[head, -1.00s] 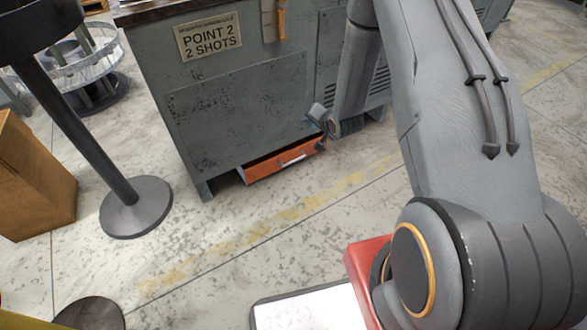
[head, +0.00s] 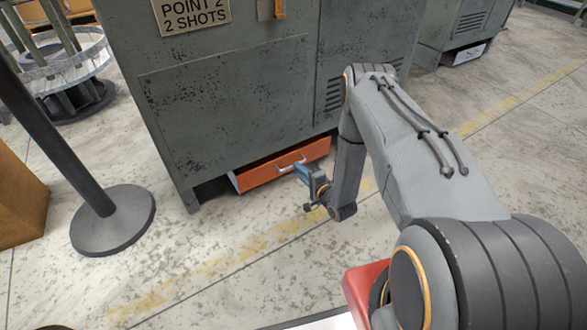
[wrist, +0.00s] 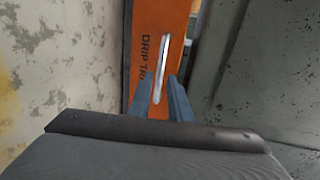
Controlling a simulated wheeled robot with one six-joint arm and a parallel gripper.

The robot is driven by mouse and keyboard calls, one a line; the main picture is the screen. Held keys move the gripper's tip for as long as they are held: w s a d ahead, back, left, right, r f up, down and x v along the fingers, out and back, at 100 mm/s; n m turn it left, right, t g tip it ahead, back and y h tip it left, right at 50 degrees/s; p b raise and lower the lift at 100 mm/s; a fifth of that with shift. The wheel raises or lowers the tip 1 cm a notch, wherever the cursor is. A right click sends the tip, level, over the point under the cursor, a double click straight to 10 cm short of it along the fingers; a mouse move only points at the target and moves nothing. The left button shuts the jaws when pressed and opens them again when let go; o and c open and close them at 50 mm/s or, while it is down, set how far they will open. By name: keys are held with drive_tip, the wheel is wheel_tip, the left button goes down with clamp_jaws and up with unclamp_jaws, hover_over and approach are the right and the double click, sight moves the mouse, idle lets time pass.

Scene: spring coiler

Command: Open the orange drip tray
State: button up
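The orange drip tray (head: 262,174) sits low in the base of the grey machine, its front slightly proud of the cabinet, with a pale side edge showing at left. A light metal bar handle (head: 290,161) is on its front. My gripper (head: 300,172) is low in front of the tray, close to the handle. In the wrist view the tray front (wrist: 150,30) shows part of its "DRIP TRAY" lettering. The handle (wrist: 162,68) lines up with the gap between my two blue-grey fingers (wrist: 161,92), which are apart. I cannot tell whether they touch it.
The grey machine cabinet (head: 230,110) rises above the tray. The floor in front of the tray is clear, with a worn yellow line (head: 220,262).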

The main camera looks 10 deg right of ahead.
drive_tip(key=shift+b+x, duration=0.85)
drive_tip(key=shift+x, duration=1.45)
clamp_jaws()
